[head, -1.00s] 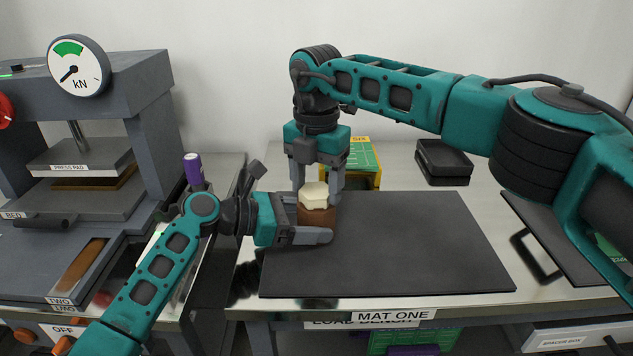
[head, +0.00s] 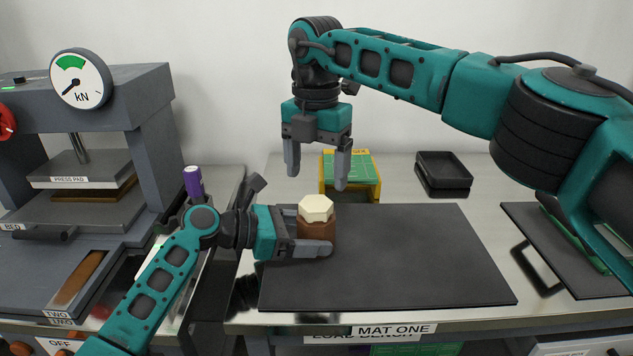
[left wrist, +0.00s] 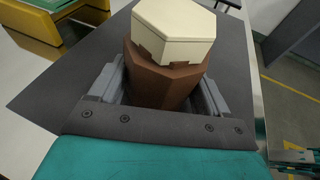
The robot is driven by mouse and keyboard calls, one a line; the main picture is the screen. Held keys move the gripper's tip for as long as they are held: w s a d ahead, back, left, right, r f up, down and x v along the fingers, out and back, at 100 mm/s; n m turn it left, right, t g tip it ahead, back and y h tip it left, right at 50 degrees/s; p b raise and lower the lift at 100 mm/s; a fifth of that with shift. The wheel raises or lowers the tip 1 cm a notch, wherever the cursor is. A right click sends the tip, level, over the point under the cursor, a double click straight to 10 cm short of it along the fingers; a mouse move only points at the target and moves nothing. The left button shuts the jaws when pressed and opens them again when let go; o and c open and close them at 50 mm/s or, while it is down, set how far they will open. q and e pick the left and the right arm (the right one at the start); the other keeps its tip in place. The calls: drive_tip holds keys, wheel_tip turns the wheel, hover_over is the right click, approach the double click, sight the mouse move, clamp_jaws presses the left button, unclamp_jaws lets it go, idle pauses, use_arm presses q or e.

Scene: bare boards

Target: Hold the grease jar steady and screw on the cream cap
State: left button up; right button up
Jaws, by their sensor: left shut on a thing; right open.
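The brown grease jar (head: 316,233) stands upright at the left end of the dark mat (head: 400,255). The cream cap (head: 315,208), with flat sides, sits on top of the jar. My left gripper (head: 305,247) is shut on the jar, low on its body. In the left wrist view the jar (left wrist: 160,78) is between both fingers and the cap (left wrist: 172,32) rests on it; I cannot tell how tightly it is seated. My right gripper (head: 317,172) is open and empty, straight above the cap and clear of it.
A yellow and green box (head: 350,172) stands behind the mat. A black tray (head: 444,172) is at the back right. A press with a dial (head: 82,78) and a purple-topped item (head: 193,182) stand at left. Most of the mat is bare.

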drive_tip(key=shift+r, duration=0.25)
wheel_tip(320, 180, up, 7)
drive_tip(key=shift+r, duration=0.2)
idle(0.3)
use_arm(q)
drive_tip(key=o, duration=1.1)
drive_tip(key=v, duration=1.2)
drive_tip(key=shift+s, duration=0.1)
